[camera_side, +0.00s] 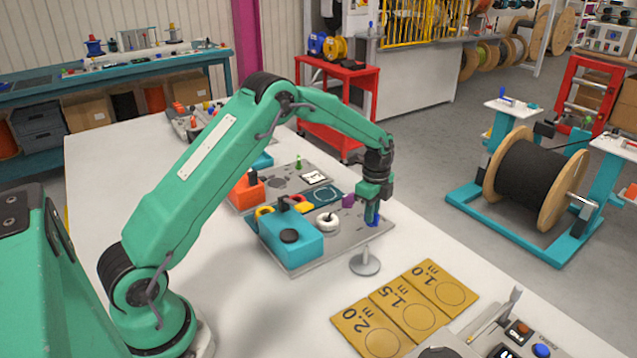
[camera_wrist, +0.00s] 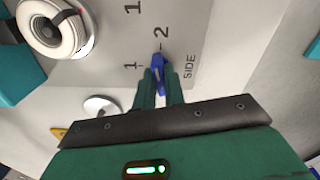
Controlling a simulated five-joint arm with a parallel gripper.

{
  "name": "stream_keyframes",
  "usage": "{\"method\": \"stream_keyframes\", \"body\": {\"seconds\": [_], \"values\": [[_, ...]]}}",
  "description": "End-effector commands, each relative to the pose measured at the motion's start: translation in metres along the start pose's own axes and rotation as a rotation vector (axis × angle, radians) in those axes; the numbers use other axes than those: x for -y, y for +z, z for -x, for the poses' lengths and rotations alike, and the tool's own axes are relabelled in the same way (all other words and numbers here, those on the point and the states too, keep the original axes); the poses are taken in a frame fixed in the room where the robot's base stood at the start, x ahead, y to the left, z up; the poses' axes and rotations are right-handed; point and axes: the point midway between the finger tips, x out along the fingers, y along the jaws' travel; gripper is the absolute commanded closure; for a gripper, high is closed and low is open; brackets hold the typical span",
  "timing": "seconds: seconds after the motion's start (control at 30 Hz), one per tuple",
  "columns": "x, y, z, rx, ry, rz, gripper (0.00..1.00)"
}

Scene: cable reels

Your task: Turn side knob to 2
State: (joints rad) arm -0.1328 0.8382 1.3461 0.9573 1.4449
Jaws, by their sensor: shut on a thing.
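The blue side knob (camera_wrist: 158,72) sits on the grey panel (camera_wrist: 185,15) beside the printed word SIDE. The marks 1 and 2 are printed around it. In the wrist view its narrow tip points up, close to the 2; I cannot tell whether it lines up exactly. My gripper (camera_wrist: 160,84) has its two green fingers on either side of the knob and is shut on it. In the side view my gripper (camera_side: 371,214) points straight down at the panel's right corner, and only a little of the blue knob (camera_side: 376,222) shows beneath the fingers.
A round grey metal disc (camera_side: 365,266) stands just in front of the panel. A white coil (camera_side: 327,222) and a teal box (camera_side: 290,247) are left of my gripper. Mustard length cards (camera_side: 405,310) lie at the front right. The white table is clear left of the cards.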

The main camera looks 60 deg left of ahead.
Motion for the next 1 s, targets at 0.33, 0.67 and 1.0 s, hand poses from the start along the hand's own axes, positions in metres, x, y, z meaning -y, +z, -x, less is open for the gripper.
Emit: {"method": "stream_keyframes", "body": {"seconds": [0.33, 0.67, 1.0], "values": [[0.0, -0.0012, 0.0015, 0.0, -0.001, -0.252, 1.0], [0.0, -0.0012, 0.0015, 0.0, -0.001, -0.297, 1.0], [0.0, -0.0005, 0.0006, 0.0, 0.0, -0.293, 0.69]]}}
